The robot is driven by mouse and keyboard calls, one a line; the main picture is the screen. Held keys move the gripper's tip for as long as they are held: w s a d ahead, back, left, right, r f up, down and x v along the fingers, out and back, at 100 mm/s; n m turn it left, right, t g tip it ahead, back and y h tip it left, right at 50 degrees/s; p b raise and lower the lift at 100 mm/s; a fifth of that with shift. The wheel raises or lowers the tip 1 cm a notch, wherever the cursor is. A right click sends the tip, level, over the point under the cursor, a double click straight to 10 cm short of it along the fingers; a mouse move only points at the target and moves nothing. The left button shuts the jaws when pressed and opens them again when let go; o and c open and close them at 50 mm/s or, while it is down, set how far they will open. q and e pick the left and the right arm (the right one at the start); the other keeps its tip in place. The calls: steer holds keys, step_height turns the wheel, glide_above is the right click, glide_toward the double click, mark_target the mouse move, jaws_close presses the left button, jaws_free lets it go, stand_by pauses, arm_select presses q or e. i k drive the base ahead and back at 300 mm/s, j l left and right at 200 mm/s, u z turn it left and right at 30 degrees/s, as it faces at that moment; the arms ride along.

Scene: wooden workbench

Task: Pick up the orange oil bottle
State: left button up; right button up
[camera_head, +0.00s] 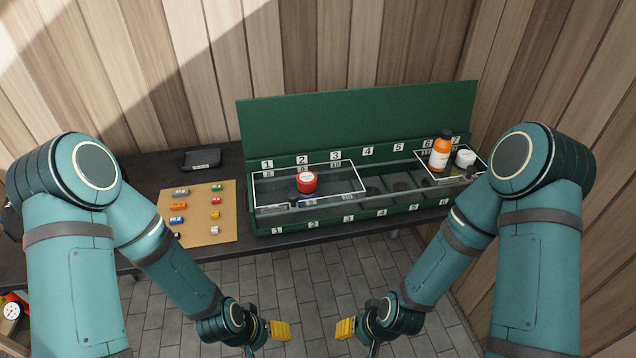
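The orange oil bottle (439,155) has a dark cap and a white label. It stands upright at the right end of the green case, inside a white-outlined area, beside a white jar (465,158). My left gripper (279,331) and my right gripper (346,329) hang low in front of the bench, over the tiled floor, well apart from the bottle. Each shows a yellow finger pad and holds nothing that I can see. Their other fingers are not clear, so I cannot tell how wide they are.
The green case (360,119) has numbered slots and a raised lid behind. A red round container (306,182) sits in its left outlined area. A tan board (225,226) with several small coloured items and a black tray (202,160) lie left. My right forearm passes near the case's right end.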

mark_target(440, 153)
steer(key=z, duration=2.3)
steer(key=j+z, duration=0.1)
steer(key=j, duration=0.35)
steer(key=i+j+z, duration=0.1)
steer(key=j, duration=0.4)
